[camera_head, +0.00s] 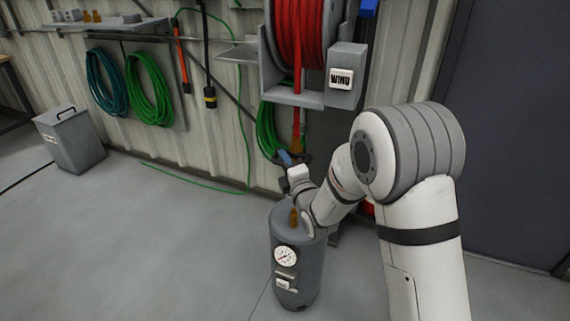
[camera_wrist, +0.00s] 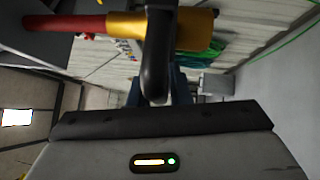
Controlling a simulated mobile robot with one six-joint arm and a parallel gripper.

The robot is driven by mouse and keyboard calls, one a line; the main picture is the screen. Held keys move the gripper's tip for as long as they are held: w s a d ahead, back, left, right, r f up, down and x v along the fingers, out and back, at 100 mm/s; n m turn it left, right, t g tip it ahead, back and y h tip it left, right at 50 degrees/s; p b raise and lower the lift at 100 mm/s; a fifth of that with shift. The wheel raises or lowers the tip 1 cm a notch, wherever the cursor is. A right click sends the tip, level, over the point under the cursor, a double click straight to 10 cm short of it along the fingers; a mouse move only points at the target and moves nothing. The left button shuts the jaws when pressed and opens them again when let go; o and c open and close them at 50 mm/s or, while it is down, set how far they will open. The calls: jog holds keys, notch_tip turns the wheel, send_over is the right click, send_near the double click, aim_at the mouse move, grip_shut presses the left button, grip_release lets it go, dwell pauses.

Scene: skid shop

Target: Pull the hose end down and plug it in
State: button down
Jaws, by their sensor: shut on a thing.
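The red hose (camera_head: 297,85) hangs straight down from the reel (camera_head: 300,30). Its brass hose end (camera_head: 297,145) is at the bottom, and my gripper (camera_head: 290,158) is shut on it. In the wrist view the brass hose end (camera_wrist: 195,33) lies across the picture, with the red hose (camera_wrist: 65,23) running off left. One dark finger of my gripper (camera_wrist: 158,50) crosses in front of the brass and hides part of it. A grey tank (camera_head: 298,260) with a round gauge stands below. A brass fitting (camera_head: 294,217) stands upright on its top, apart from the hose end.
A grey box marked WIND (camera_head: 343,78) is beside the reel. Green hose coils (camera_head: 148,90) hang on the wall at left. A grey lidded bin (camera_head: 70,140) stands on the floor at left. The floor left of the tank is clear.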

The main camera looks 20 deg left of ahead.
notch_tip(320, 180, down, 21)
jog(key=b, duration=2)
jog(key=shift+r+b, duration=0.15)
jog(key=shift+b, duration=0.25)
jog(key=shift+s+a, duration=0.1)
jog(key=c, duration=1.4)
grip_release()
jog(key=shift+r, duration=0.1)
jog(key=p+v, duration=0.1)
jog(key=v, duration=0.6)
jog(key=shift+s+d, duration=0.25)
jog(key=shift+d, duration=0.1)
